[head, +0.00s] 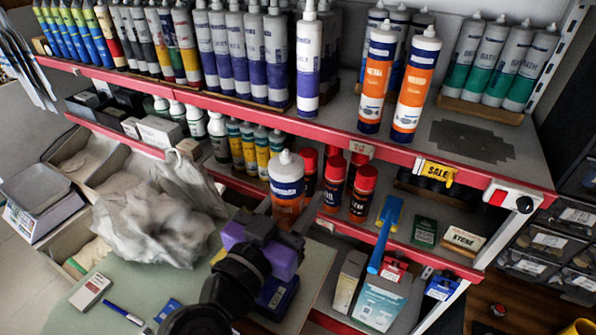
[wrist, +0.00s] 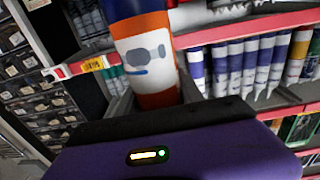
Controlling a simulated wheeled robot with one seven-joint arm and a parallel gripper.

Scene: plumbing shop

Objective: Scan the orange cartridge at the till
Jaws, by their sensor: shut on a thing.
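My gripper (head: 290,222) is shut on an orange cartridge (head: 287,204) with a white and dark blue upper part and a pale cap. It holds the cartridge upright above the counter, in front of the shelves. In the wrist view the orange cartridge (wrist: 145,62) stands between the fingers (wrist: 155,97), with a white label picture facing the camera. Its lower end is hidden by my purple gripper body. Two similar orange cartridges (head: 412,88) stand on the upper shelf. I cannot make out a till or scanner for certain.
A crumpled plastic bag (head: 160,215), a blue pen (head: 123,313) and a small white box (head: 90,290) lie on the green counter mat (head: 135,275). The red-edged shelf (head: 250,112) with many cartridges is close behind.

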